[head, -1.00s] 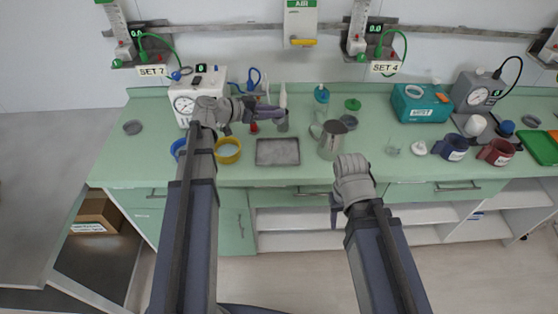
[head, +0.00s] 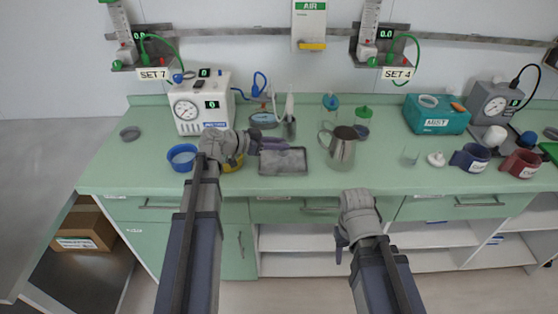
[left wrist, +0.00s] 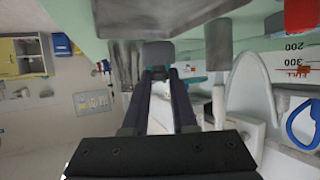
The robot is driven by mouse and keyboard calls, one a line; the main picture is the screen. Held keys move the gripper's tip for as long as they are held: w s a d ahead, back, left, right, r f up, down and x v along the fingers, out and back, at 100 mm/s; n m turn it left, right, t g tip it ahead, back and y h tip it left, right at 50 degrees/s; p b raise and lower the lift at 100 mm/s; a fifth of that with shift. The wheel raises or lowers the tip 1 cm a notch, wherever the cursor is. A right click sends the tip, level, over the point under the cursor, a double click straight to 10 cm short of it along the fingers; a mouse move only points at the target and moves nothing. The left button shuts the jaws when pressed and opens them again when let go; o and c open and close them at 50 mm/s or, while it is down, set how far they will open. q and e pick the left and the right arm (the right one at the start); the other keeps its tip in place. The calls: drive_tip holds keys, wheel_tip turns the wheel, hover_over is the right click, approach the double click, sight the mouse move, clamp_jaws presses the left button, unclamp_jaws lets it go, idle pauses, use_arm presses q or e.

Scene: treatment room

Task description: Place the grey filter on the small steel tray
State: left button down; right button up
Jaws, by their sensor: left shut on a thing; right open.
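The small steel tray (head: 283,168) is a shallow grey rectangle on the green counter, left of the steel jug. My left gripper (head: 282,144) is at the tray's back edge in the head view. It is shut on a small grey piece, seemingly the grey filter (left wrist: 157,53), which shows between the fingertips in the left wrist view. In the head view the piece is hard to make out against the fingers, and I cannot tell whether it touches the tray. My right gripper (head: 341,243) is open and empty, low in front of the counter.
A steel jug (head: 342,146) stands close right of the tray. A blue ring-shaped dish (head: 182,158) is to the left, and a yellow ring (head: 235,162) sits partly behind my left arm. A white gauge unit (head: 204,104) stands behind.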

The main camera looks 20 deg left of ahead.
sight(279, 154)
use_arm(q)
drive_tip(key=shift+f, duration=0.1)
wheel_tip(279, 154, down, 4)
drive_tip(key=b, duration=0.3)
drive_tip(key=shift+r, duration=0.25)
drive_tip(key=shift+b, duration=0.3)
drive_tip(key=shift+f, duration=0.2)
drive_tip(key=c, duration=0.7)
unclamp_jaws()
drive_tip(key=shift+r, duration=0.2)
